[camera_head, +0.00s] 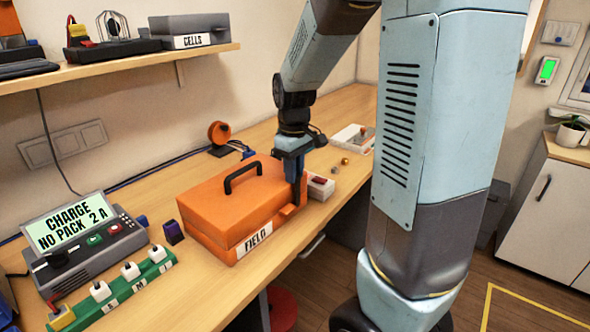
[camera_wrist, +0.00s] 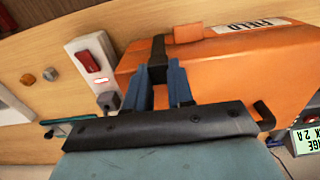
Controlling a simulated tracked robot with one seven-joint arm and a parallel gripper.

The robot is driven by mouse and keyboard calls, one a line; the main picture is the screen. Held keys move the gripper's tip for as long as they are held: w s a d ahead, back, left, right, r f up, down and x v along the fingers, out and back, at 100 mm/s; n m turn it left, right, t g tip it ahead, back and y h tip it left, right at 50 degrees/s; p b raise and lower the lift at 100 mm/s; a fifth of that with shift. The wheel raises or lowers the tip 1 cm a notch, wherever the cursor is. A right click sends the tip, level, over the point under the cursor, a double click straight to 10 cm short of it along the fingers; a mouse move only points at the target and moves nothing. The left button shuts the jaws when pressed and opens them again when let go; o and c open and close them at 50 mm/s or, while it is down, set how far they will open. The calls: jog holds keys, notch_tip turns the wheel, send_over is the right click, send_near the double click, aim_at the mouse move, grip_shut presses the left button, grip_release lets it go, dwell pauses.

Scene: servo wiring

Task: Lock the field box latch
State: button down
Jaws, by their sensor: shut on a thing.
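The orange field box (camera_head: 215,210) stands on the bench with its lid down, a black handle on top and a FIELD label on its front. In the wrist view the box (camera_wrist: 235,70) fills the right side. My gripper (camera_head: 297,188) points down at the right side of the box. Its blue fingers (camera_wrist: 162,78) are closed on a dark upright piece, which appears to be the latch (camera_wrist: 158,55). A small orange block (camera_head: 289,212) sticks out beside it and also shows in the wrist view (camera_wrist: 188,32). The fingers partly hide the latch, so its exact position is unclear.
A white switch box (camera_head: 320,187) with a red rocker stands close to the right of my gripper. A charger (camera_head: 85,250), a green strip with white plugs (camera_head: 125,285) and a small purple block (camera_head: 173,232) lie left of the box. A spool (camera_head: 219,134) stands behind.

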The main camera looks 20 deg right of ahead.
jog(key=shift+a, duration=0.1)
jog(key=c, duration=1)
grip_release()
jog(key=shift+o, duration=0.2)
jog(key=shift+r, duration=0.15)
notch_tip(320, 180, up, 13)
jog(key=shift+r, duration=0.2)
jog(key=s+a+m+t, duration=0.1)
jog(key=s+m+t, duration=0.4)
jog(key=s, duration=1.3)
jog(key=shift+s+r+m+t, duration=0.2)
jog(key=shift+r+m+t, duration=0.1)
jog(key=shift+m, duration=0.2)
